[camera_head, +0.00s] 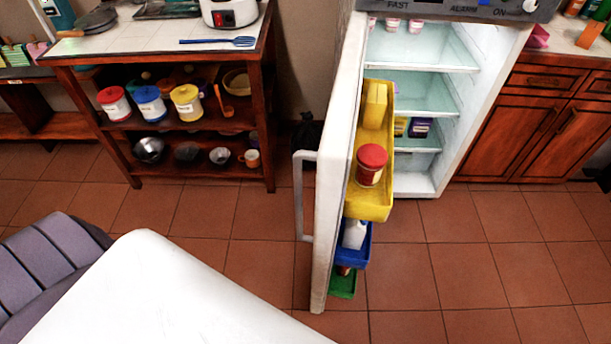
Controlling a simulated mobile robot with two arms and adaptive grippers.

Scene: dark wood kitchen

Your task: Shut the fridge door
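The white fridge (452,100) stands at the upper centre right of the head view. Its door (340,170) is wide open and points towards me, seen nearly edge-on. A white bar handle (303,200) is on the left, outer face of the door. The door's inner side carries a yellow bin (373,205) with a red-lidded jar (371,165), a blue bin (357,250) and a green bin (344,284). Neither of my grippers is in view.
A wooden shelf unit (190,140) with jars, bowls and a cup stands left of the door. Wooden cabinets (545,115) are on the right. A purple-grey cushioned seat (45,270) is at lower left. Tiled floor (470,270) is clear right of the door.

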